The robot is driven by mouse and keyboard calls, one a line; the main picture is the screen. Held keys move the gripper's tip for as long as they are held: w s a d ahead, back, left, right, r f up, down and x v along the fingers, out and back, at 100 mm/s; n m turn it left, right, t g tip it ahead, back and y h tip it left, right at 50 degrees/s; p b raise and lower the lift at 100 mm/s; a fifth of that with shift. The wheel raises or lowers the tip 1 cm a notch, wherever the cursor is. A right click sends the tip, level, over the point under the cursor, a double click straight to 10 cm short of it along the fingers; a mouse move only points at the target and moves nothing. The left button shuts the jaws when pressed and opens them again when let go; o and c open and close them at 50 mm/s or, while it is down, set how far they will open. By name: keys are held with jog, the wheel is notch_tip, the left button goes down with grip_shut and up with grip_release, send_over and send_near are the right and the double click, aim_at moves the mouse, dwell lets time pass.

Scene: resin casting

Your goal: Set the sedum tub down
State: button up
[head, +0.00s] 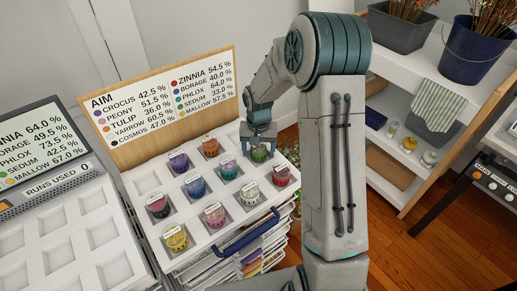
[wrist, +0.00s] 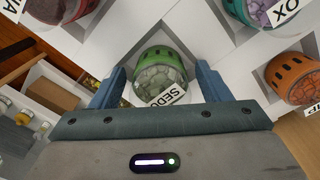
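The sedum tub (head: 259,153) is a small green tub in the back right socket of the white tray (head: 205,245). In the wrist view the sedum tub (wrist: 155,70) has a green rim with dark slots, a pale green patterned top and a white label, partly cut off, beginning "SEDU". My gripper (head: 259,140) is over that socket, pointing down. In the wrist view my gripper (wrist: 161,78) has one finger on each side of the tub, with a narrow gap showing on both sides. It looks open around the tub. The tub's base is hidden.
Several other labelled tubs fill nearby sockets, including an orange one (head: 210,146) and a red one (head: 281,175). The AIM board (head: 165,105) stands behind the tray. An empty socketed tray (head: 70,245) is at left. A shelf (head: 400,145) stands at right.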

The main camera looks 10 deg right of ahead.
notch_tip(320, 180, up, 12)
jog(key=shift+s+r+b, duration=0.1)
jog(key=shift+r+b, duration=0.05)
jog(key=shift+b, duration=0.55)
jog(key=s+r+n+t, duration=0.1)
jog(key=s+r, duration=0.1)
jog(key=s, duration=1)
jog(key=s+r+n+t, duration=0.2)
jog(key=s+r, duration=0.1)
jog(key=s, duration=1)
jog(key=shift+r, duration=0.35)
